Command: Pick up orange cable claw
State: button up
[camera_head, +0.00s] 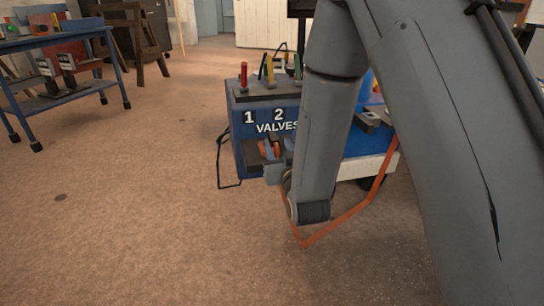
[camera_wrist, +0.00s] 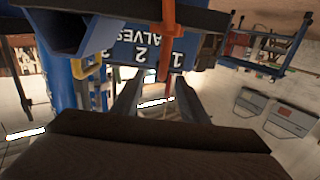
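An orange piece (camera_head: 268,150), seemingly the cable claw, sits at the lower front of the blue valve bench (camera_head: 262,122), partly hidden by dark and grey parts. An orange cable (camera_head: 345,218) hangs in a loop from the bench, passing behind my arm. My gripper is at the bench front, mostly hidden by my wrist in the head view. In the wrist view, my gripper (camera_wrist: 158,92) has its two fingers apart. An upright orange-red bar (camera_wrist: 168,45) shows beyond them, in line with the gap. I cannot tell whether it is between the fingertips. No grasp is visible.
Red and yellow valve handles (camera_head: 244,75) stand on the bench top. A black cable (camera_head: 219,160) hangs at its left side. A blue table (camera_head: 60,42) with tools stands far left. The brown floor between them is clear. My arm hides the bench's right part.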

aim_at(271, 133)
jog(key=shift+w+a+f, duration=0.15)
jog(key=shift+w+a, duration=0.1)
jog(key=shift+w, duration=0.15)
jog(key=b+x, duration=0.1)
jog(key=x, duration=0.1)
jog(key=b+x, duration=0.1)
jog(key=x, duration=0.2)
jog(key=b+x, duration=0.1)
jog(key=x, duration=0.1)
jog(key=shift+w+r, duration=0.2)
jog(key=shift+r, duration=0.1)
jog(key=shift+c, duration=0.5)
grip_shut()
dwell(0.5)
